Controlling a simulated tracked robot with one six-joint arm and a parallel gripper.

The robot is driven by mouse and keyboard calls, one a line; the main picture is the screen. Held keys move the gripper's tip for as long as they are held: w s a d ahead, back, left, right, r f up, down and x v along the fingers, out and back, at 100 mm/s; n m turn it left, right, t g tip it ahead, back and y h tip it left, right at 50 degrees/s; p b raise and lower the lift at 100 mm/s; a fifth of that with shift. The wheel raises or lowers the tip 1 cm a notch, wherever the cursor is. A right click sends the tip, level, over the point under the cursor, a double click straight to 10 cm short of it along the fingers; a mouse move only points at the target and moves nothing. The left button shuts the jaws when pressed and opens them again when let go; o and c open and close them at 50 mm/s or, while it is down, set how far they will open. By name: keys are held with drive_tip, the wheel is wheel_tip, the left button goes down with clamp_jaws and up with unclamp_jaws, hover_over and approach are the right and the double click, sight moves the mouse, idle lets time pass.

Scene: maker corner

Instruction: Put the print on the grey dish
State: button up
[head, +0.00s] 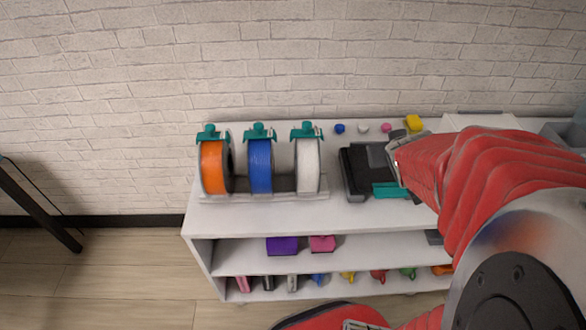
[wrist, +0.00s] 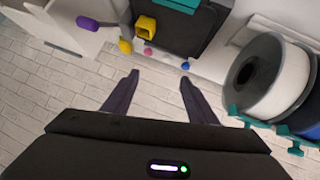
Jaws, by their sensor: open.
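A yellow hollow block, which looks like the print (wrist: 145,28), sits at the edge of the black printer (wrist: 178,38) in the wrist view. In the head view a yellow piece (head: 413,122) shows just behind my gripper (head: 399,142); I cannot tell whether it is the same one. In the wrist view my gripper (wrist: 158,78) is open and empty, its fingers pointing toward the printer area with the block beyond the tips. I cannot make out the grey dish for sure; my arm hides the right part of the shelf top in the head view.
Orange, blue and white spools (head: 307,165) stand on a rack left of the printer (head: 365,170). Small blue, white and pink pieces (head: 386,127) lie by the wall. A purple object (wrist: 88,22) lies on a white surface. Lower shelves hold coloured items. The shelf front left is bare.

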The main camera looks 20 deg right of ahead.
drive_tip(key=s+a+r+n+g+y, duration=0.1)
drive_tip(key=s+a+y, duration=0.1)
drive_tip(key=a, duration=0.7)
drive_tip(key=s+a+r+n+g+y, duration=0.1)
drive_tip(key=s+a+r, duration=0.1)
drive_tip(key=s+a, duration=0.3)
drive_tip(key=s+a+r+g+y, duration=0.1)
drive_tip(key=s+a, duration=0.3)
drive_tip(key=a, duration=0.9)
drive_tip(key=shift+r+n+y, duration=0.4)
drive_tip(key=shift+r+y, duration=0.25)
drive_tip(key=shift+y, duration=0.15)
drive_tip(key=shift+o, duration=0.4)
drive_tip(key=shift+s+d, duration=0.1)
drive_tip(key=shift+d, duration=0.05)
